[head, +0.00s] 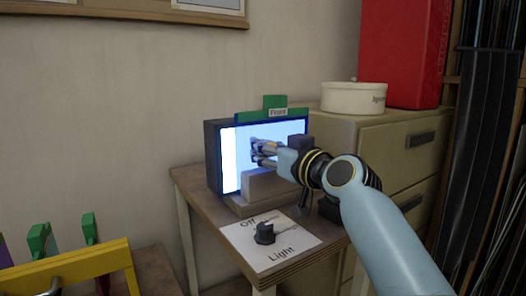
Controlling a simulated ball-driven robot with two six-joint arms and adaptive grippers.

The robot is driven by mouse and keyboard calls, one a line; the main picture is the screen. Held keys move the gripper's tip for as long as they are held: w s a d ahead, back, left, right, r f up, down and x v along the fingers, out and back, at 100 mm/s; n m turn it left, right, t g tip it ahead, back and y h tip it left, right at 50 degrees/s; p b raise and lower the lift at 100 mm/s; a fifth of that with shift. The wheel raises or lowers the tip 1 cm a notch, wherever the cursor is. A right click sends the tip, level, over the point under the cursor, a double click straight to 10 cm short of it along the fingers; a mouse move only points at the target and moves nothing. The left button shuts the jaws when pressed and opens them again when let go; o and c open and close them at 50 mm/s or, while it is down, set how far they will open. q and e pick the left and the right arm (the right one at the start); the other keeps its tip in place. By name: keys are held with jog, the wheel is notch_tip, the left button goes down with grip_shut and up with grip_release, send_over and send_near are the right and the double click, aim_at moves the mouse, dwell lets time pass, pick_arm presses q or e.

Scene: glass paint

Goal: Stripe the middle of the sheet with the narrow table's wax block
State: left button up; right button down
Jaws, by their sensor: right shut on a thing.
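The sheet (229,160) stands upright against a lit panel. It has a green grip on top (273,104) with a label reading "Front". My right gripper (257,151) is in front of the sheet, near its middle, coming from the right. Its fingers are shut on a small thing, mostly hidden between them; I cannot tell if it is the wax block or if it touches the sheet. No stripe is clear on the visible part of the sheet. My left gripper is out of view.
The light box (213,157) stands on a small wooden table (188,181). A grey block (267,187) sits before the panel. A black knob (265,232) is on a card marked "Off" and "Light". A cabinet (375,128) is on the right. A yellow rack (75,268) is lower left.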

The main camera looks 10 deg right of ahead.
aim_at(283, 141)
jog(key=shift+w+d+b, duration=0.2)
jog(key=shift+w+d, duration=0.05)
jog(key=shift+d, duration=0.45)
jog(key=shift+w+d+b, duration=0.15)
jog(key=shift+w+d, duration=0.05)
jog(key=shift+d, duration=0.5)
jog(key=shift+w+d+f+b, duration=0.1)
jog(key=shift+w+d+b, duration=0.25)
jog(key=shift+d, duration=0.35)
jog(key=shift+w+d+f+b, duration=0.1)
jog(key=shift+w+d+b, duration=0.2)
jog(key=shift+d, duration=0.35)
jog(key=shift+w+d+r, duration=0.1)
jog(key=shift+d+r, duration=0.1)
jog(key=shift+d, duration=0.25)
